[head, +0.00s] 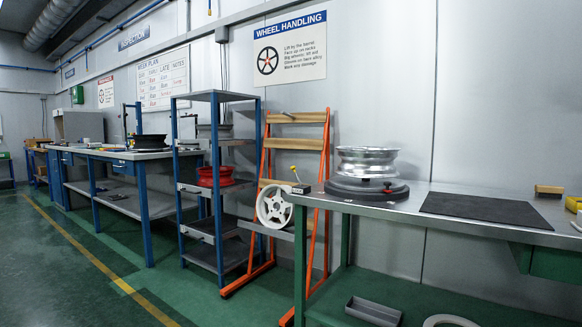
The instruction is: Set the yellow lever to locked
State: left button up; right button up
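A small yellow knob (293,168) tops a thin lever at the left end of the steel workbench (455,205). The lever rises from a small dark block (301,188) and leans slightly to the left. At this distance I cannot tell whether it is locked. Neither of my grippers is in view.
A grey tray (373,311) sits on the green lower shelf. An orange rack (323,210) with a white wheel (274,206) stands left of the bench. Green floor (180,285) is clear at left.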

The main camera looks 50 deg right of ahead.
aim_at(293, 169)
jog(key=z, duration=0.8)
jog(key=i, duration=0.85)
jog(key=z, duration=0.95)
